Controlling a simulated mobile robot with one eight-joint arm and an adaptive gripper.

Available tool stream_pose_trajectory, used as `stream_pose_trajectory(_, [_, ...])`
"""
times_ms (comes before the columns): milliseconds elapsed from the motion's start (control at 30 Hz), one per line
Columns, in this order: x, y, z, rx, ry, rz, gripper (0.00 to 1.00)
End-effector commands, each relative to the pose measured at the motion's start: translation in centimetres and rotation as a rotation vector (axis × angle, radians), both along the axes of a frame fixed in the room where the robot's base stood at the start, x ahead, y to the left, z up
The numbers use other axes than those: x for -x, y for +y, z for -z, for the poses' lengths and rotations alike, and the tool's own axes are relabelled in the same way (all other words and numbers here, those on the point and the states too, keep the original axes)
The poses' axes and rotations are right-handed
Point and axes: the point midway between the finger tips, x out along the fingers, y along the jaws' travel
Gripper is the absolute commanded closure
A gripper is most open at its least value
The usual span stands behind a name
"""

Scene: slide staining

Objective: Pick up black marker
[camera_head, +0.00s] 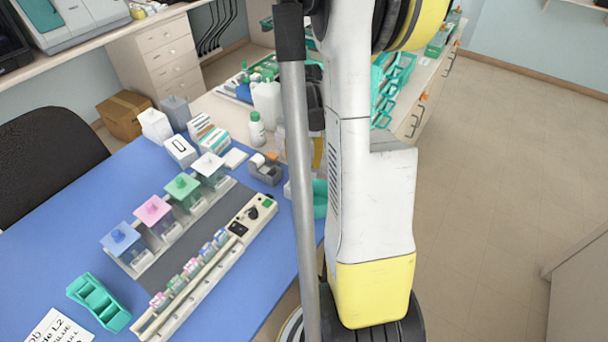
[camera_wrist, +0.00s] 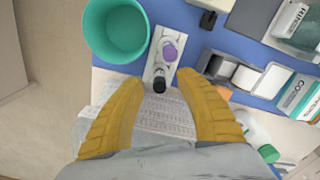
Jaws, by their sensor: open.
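A small dark upright cylinder, which looks like the black marker (camera_wrist: 160,84), shows end-on in the wrist view. It is at the near end of a narrow white holder (camera_wrist: 149,70), with a purple-topped item (camera_wrist: 170,50) behind it. My gripper (camera_wrist: 159,80) is open above, with one yellow finger on each side of the dark cylinder. I see no contact, and the height gap cannot be told. In the head view my arm hides the holder, and the gripper is not clearly visible.
A teal cup (camera_wrist: 115,32) stands close left of the holder. A tape dispenser (camera_wrist: 238,74) and boxes (camera_wrist: 298,95) are to the right.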

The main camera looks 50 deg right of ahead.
Motion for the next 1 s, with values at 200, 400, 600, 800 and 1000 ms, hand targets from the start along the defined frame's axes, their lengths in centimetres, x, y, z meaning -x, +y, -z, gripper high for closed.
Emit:
stream_pose_trajectory(200, [0.02, -0.05, 2.03, 0.0, 0.0, 0.001, 0.59])
stream_pose_trajectory(400, [0.04, -0.05, 1.91, 0.0, 0.0, 0.001, 0.78])
stream_pose_trajectory(600, [0.04, -0.05, 1.91, 0.0, 0.0, 0.001, 1.0])
stream_pose_trajectory(800, [0.04, -0.05, 1.9, 0.0, 0.0, 0.001, 1.0])
stream_pose_trajectory(1000, [0.06, -0.04, 1.11, 0.0, 0.0, 0.001, 1.0])
